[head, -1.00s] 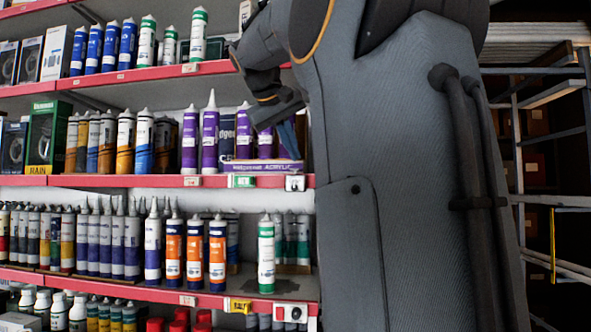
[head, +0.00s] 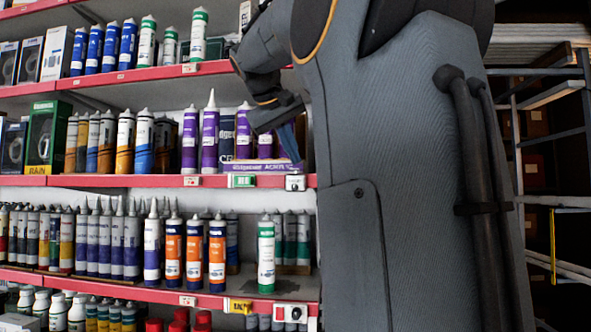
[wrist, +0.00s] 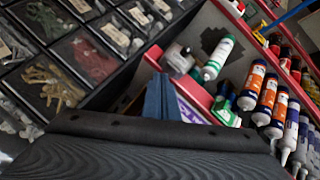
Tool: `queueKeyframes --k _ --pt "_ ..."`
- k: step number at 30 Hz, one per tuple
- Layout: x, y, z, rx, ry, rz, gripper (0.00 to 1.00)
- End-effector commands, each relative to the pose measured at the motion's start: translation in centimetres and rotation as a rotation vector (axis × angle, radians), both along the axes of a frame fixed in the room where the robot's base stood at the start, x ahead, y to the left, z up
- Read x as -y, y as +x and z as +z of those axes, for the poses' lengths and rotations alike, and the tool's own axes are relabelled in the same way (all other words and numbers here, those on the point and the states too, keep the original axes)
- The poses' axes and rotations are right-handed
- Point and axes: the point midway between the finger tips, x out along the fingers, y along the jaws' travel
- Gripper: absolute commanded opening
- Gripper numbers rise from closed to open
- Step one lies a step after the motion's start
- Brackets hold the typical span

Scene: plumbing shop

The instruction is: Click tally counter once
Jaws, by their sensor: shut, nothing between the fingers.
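A small white device with a dark round part (head: 295,183) sits on the red front edge of the middle shelf. It looks like the tally counter, but it is too small to be sure. In the wrist view a pale device (wrist: 180,58) shows at the red edge, beyond my fingertips. My gripper (head: 290,142) has blue fingers, held together and empty. In the head view they are just above that device, in front of the purple carton. In the wrist view my gripper (wrist: 160,92) shows at the centre; I see no clear contact.
A green-framed tag (head: 242,181) is left of the device on the same edge. Another white device with a red part (head: 295,313) is on the lower edge. Purple tubes (head: 210,138) and a green-white tube (head: 266,255) stand nearby. Trays of small parts (wrist: 85,55) show in the wrist view.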

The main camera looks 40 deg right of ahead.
Motion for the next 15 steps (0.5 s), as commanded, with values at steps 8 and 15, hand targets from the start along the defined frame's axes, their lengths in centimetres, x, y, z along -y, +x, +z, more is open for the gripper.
queueKeyframes --k 8,15 --pt "0.0 0.0 -0.36 0.0 0.0 0.0 0.0" --pt "0.0 0.0 -0.61 0.0 0.0 0.0 0.0"
